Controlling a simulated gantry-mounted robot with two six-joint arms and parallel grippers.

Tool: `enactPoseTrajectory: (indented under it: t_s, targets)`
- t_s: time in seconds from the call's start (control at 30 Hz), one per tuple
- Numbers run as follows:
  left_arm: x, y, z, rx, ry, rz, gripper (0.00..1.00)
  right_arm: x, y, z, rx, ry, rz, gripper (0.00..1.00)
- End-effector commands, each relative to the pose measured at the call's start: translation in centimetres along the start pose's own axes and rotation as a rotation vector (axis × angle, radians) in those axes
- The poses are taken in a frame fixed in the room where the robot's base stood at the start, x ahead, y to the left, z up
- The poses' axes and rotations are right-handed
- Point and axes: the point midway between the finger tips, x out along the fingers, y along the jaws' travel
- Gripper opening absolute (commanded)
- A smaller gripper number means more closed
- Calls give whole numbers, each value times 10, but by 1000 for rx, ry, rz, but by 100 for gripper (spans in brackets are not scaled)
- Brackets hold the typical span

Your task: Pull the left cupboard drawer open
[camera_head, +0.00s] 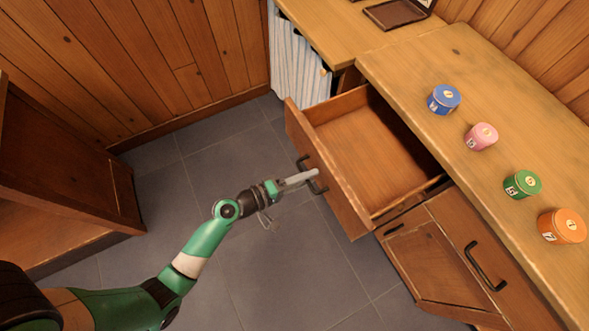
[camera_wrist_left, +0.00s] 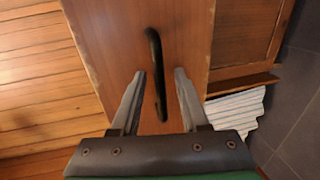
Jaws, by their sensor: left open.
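The left cupboard drawer (camera_head: 372,142) is pulled well out of the cupboard, and its inside looks empty. Its wooden front (camera_wrist_left: 108,42) fills the middle of the left wrist view. The dark bar handle (camera_wrist_left: 155,55) is on that front. My left gripper (camera_head: 314,174) is at the handle (camera_head: 303,162) in the head view. In the left wrist view its two fingers (camera_wrist_left: 159,75) are apart, one on each side of the handle. I cannot tell whether either finger touches it. My right gripper is not in view.
Blue (camera_head: 444,99), pink (camera_head: 481,136), green (camera_head: 522,184) and orange (camera_head: 562,226) spools stand on the worktop (camera_head: 500,120). Right of the drawer is another closed front with a handle (camera_head: 486,266). A striped curtain (camera_head: 300,65) hangs beyond. Floor (camera_head: 270,250) before the drawer is clear.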

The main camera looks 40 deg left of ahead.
Motion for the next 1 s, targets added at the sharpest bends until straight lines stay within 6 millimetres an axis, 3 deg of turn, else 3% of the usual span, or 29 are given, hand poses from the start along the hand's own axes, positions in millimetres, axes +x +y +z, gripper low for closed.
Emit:
enactPoseTrajectory:
  t_s: [0.23,0.53,0.6,0.77,1.0]
  targets:
    - [-20,1,-1,-3,4,-2,45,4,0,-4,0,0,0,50]
    - [-91,2,-1,-5,8,-1,45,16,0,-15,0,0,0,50]
    - [-103,6,-2,-6,6,-6,45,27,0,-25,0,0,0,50]
    - [-115,3,0,-2,3,-1,45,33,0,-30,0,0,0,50]
    - [-116,0,0,0,1,1,45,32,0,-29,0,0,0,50]
